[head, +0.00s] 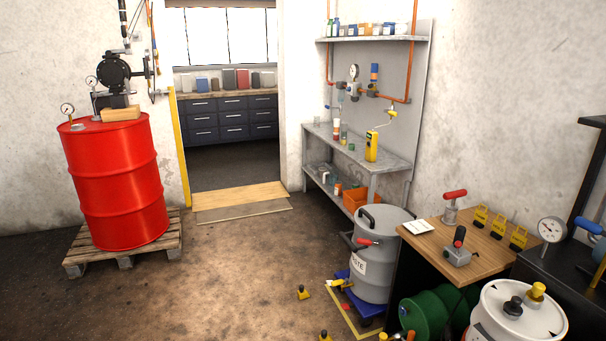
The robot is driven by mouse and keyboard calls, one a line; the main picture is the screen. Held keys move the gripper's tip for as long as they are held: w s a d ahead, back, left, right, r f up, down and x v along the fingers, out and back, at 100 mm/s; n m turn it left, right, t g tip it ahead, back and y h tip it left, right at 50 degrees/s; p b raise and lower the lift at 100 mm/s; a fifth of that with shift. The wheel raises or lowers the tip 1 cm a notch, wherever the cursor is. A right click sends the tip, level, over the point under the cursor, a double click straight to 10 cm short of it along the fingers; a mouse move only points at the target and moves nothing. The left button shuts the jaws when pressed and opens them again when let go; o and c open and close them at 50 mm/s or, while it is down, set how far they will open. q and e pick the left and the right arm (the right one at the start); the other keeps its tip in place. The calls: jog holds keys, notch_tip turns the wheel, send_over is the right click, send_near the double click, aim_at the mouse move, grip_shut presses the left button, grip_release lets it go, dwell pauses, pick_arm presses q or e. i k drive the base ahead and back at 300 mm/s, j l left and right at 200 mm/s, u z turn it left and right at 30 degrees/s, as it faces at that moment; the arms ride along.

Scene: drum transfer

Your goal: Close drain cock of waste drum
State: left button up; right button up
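The grey waste drum (368,283) stands upright at the lower middle right, with a dark handle (366,215) on its lid and a white label partly reading "STE". A red-handled fitting (367,242) sticks out near its upper side. A small yellow fitting with a pale tip (338,283) shows low on its left side; it may be the drain cock, but it is too small to tell whether it is open or closed. Neither of my grippers is in view.
A red drum (115,185) on a pallet stands far left; mid-floor is clear.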

aim_at(341, 282)
jog(key=i+z, duration=0.2)
jog(key=i, duration=0.5)
jog(key=i+j+z, duration=0.2)
jog(key=i, duration=0.55)
jog(key=z, duration=0.5)
